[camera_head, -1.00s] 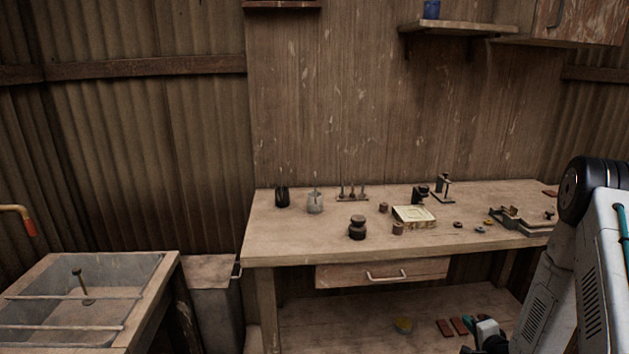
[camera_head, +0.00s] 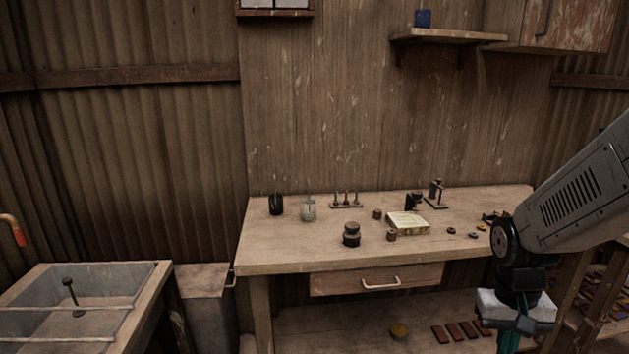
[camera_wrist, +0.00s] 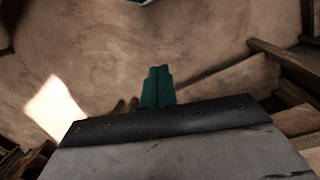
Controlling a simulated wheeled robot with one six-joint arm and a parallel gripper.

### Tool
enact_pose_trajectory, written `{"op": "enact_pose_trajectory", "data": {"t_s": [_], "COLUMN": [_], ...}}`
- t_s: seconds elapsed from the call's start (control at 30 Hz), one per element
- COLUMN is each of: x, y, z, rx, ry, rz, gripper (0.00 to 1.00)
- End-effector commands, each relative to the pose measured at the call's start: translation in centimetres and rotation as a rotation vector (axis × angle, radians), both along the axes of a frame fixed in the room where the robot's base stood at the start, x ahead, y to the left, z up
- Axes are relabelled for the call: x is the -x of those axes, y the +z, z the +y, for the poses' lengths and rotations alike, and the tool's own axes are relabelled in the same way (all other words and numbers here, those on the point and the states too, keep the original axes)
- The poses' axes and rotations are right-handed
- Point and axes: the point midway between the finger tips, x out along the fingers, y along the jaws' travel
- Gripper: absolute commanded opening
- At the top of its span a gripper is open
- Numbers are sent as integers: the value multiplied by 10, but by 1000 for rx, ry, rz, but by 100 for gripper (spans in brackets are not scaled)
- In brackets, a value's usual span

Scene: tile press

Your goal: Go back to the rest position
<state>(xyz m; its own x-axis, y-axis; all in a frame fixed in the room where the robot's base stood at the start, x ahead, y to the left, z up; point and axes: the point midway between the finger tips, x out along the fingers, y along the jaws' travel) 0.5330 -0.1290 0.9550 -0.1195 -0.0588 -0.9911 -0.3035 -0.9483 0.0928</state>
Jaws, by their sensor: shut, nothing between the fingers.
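My gripper (camera_head: 509,342) hangs at the lower right in the head view, pointing down in front of the workbench. In the wrist view its teal fingers (camera_wrist: 157,87) are together with nothing between them. My arm reaches in from the right edge and hides the right end of the workbench (camera_head: 290,250). The fingertips are cut by the bottom edge in the head view.
On the bench stand a dark round pot (camera_head: 351,234), a cream box (camera_head: 408,222), a grey can (camera_head: 309,211) and small tools. A sink (camera_head: 80,300) is at left.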

Motion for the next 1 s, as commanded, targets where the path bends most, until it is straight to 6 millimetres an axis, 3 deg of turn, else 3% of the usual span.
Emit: {"op": "enact_pose_trajectory", "data": {"t_s": [0.03,0.2,0.4,0.7,1.0], "x": [12,58,99,113,113], "y": [19,69,112,143,144], "z": [12,48,79,96,98], "rx": [-11,-57,-79,-56,-56], "ry": [33,138,224,306,317], "rz": [6,34,-41,-216,-223], "gripper": [0,0,0,0,0]}}
